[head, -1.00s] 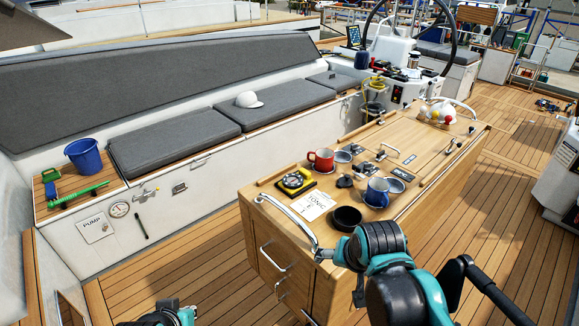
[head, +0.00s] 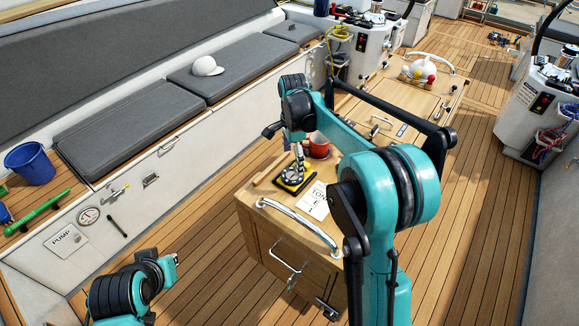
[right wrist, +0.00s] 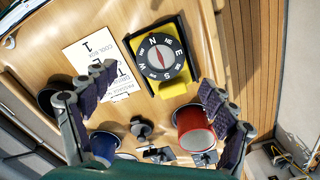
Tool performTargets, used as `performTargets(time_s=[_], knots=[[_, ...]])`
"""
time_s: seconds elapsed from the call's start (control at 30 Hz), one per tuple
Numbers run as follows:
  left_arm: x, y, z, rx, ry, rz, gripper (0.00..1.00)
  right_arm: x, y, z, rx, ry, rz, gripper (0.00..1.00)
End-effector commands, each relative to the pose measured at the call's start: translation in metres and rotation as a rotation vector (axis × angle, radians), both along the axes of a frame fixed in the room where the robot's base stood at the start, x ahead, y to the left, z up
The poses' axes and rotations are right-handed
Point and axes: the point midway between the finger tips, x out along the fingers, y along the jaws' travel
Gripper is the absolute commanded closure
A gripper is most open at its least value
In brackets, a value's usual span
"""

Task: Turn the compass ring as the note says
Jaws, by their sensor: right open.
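The compass (head: 296,178) sits on its yellow and black base on the wooden cockpit table. In the right wrist view the compass (right wrist: 160,57) shows a dark ring lettered N, E, S, W and a red needle on a pale centre. The white note (head: 316,200) lies beside it.
A red mug (right wrist: 195,128) stands near the right finger, and a blue mug (right wrist: 105,146) near the left one. Small dark fittings lie between them. A curved metal rail (head: 300,222) edges the table's near end. A grey bench (head: 130,135) runs along the left.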

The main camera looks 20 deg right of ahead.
Motion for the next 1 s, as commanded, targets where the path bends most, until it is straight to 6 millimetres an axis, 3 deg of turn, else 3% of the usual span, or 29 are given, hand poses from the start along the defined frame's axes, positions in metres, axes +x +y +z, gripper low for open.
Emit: performTargets(time_s=[0.1,0.3,0.7,0.9,1.0], knots=[[0.0,0.0,-0.008,0.0,0.0,0.0,1.0,0.0,0.0,-0.024,0.0,-0.001,0.001,0.15],[0.0,0.0,-0.014,0.0,0.0,0.0,1.0,0.0,0.0,-0.051,0.0,-0.001,0.002,0.15],[0.0,0.0,-0.015,0.0,0.0,0.0,1.0,0.0,0.0,-0.059,-0.001,-0.002,0.003,0.15],[0.0,0.0,-0.015,0.0,0.0,0.0,1.0,0.0,0.0,-0.059,0.0,-0.002,0.003,0.65],[0.0,0.0,-0.015,0.0,0.0,0.0,1.0,0.0,0.0,-0.059,0.0,-0.002,0.003,0.65]])
